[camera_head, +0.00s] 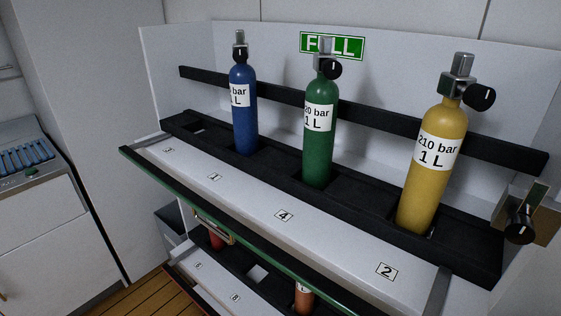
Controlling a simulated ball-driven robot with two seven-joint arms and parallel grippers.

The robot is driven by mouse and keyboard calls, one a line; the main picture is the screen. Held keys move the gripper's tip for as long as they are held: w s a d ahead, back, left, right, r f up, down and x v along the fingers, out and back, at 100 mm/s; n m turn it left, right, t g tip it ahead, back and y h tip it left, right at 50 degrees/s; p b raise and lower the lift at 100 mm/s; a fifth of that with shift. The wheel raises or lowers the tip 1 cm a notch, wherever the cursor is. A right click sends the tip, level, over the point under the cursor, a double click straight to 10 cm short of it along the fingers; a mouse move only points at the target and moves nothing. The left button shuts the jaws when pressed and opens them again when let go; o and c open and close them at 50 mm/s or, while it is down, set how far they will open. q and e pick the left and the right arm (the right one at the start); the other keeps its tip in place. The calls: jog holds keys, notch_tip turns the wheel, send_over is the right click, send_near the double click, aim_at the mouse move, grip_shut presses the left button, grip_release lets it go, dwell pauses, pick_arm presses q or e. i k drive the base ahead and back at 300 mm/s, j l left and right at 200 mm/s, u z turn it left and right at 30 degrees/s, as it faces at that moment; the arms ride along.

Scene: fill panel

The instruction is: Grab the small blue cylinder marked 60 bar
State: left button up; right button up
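A blue cylinder (244,117) stands upright in the black upper rack, left of the others. Its white label reads "bar" and "1 L"; the pressure number is turned out of sight, so I cannot tell whether it says 60. A green cylinder (319,146) stands in the middle with a label ending in "0 bar, 1 L". A larger-looking yellow cylinder (430,183) marked "210 bar 1 L" stands at the right. Each has a metal valve with a black knob on top. Neither of my grippers is in view.
The black rack (472,248) has an empty slot at its left end, and a black rail (283,93) runs behind the cylinders. A green "FULL" sign (332,45) is on the back panel. A lower shelf holds partly hidden orange-red cylinders (304,299). A black knob (520,229) protrudes at right.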

aim_at(242, 77)
jog(key=z, duration=0.35)
jog(key=i+j+z, duration=0.15)
jog(key=j+z, duration=0.3)
jog(key=j, duration=0.4)
jog(key=j+z, duration=0.4)
jog(key=j, duration=0.5)
